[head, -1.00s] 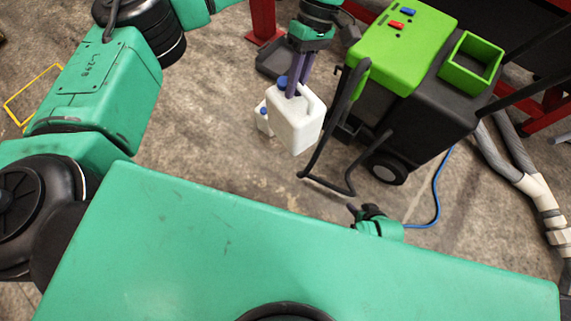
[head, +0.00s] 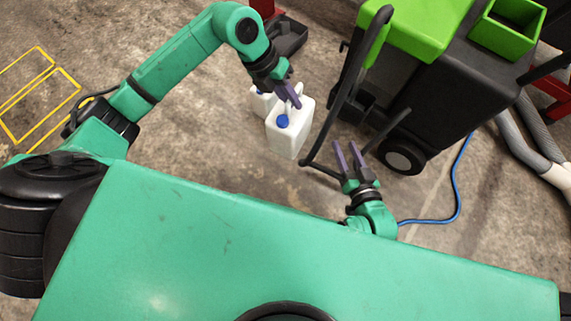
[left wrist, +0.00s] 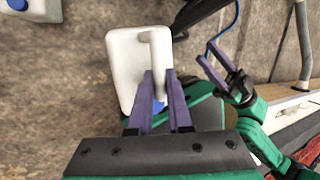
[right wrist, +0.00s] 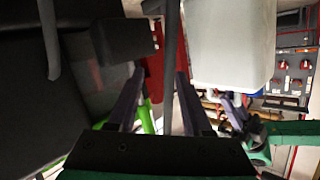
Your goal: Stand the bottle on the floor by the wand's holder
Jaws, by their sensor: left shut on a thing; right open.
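A white bottle with a blue cap (head: 291,133) is in my left gripper (head: 289,96), which is shut on its handle. In the left wrist view the bottle (left wrist: 128,62) shows its handle between the fingers (left wrist: 160,82); the cap is partly hidden behind them. It looks upright or slightly tilted; I cannot tell its exact gap to the floor. The bottle also fills the upper right of the right wrist view (right wrist: 232,42). My right gripper (head: 348,152) is open and empty, near the machine's black frame. I cannot clearly make out the wand's holder.
A second white bottle (head: 262,103) stands just behind the held one. A green and black wheeled machine (head: 446,100) stands on the right, with a blue cable (head: 459,175) on the floor. A black tray (head: 287,37) lies at the back.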

